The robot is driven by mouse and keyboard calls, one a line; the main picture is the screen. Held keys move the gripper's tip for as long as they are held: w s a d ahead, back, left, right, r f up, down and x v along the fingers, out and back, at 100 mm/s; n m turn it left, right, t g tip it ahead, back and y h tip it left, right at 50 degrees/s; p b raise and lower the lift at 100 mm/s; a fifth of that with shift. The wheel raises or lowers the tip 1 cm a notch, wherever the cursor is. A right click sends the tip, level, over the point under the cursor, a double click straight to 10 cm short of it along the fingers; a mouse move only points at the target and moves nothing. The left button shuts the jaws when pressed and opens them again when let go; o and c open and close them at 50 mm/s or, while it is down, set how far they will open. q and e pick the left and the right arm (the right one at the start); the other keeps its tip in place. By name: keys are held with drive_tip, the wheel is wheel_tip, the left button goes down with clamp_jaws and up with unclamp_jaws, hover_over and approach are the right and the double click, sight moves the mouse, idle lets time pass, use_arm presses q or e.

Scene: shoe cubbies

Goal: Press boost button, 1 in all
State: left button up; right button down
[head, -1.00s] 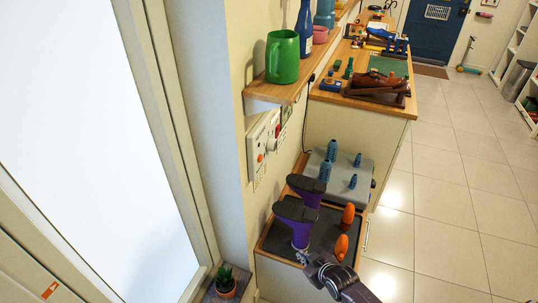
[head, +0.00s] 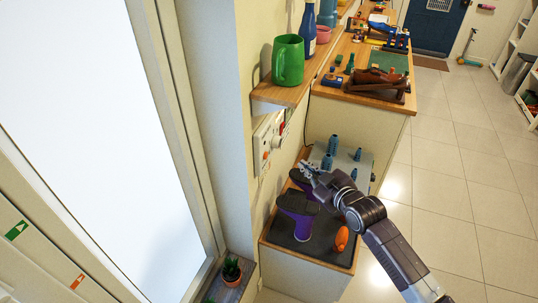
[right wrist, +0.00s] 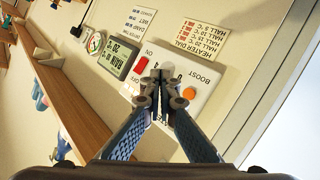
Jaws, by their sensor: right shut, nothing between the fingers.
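The wall control panel (head: 263,147) hangs under the wooden shelf in the head view. In the right wrist view the white panel (right wrist: 205,68) appears upside down, with the word BOOST, a red switch (right wrist: 141,65) and a small orange-pink round button (right wrist: 189,93) near the BOOST lettering. My right gripper (head: 305,169) is shut and empty, in front of the wall near the panel. In the right wrist view its fingertips (right wrist: 160,78) overlap the panel between the red switch and the round button. I cannot tell whether they touch it. My left gripper is not in view.
The shelf (head: 272,94) with a green mug (head: 288,60) juts out above the panel. Purple boots (head: 300,212) and an orange shoe form (head: 342,238) stand below my right arm. A display (right wrist: 119,57) and a heater label (right wrist: 200,38) flank the panel.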

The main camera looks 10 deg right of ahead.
sight(266, 155)
drive_tip(key=shift+a, duration=0.1)
drive_tip(key=w+a+b, duration=0.1)
drive_tip(key=w+a, duration=0.4)
drive_tip(key=a, duration=0.2)
idle(0.4)
drive_tip(key=shift+a, duration=0.15)
idle(1.3)
drive_tip(key=shift+w+a, duration=0.2)
drive_tip(key=shift+a, duration=0.05)
drive_tip(key=shift+w+a, duration=0.2)
drive_tip(key=shift+a, duration=0.15)
idle(0.8)
drive_tip(key=shift+d, duration=0.1)
drive_tip(key=shift+s+d+p, duration=0.45)
drive_tip(key=shift+d+p, duration=0.05)
drive_tip(key=shift+d, duration=0.05)
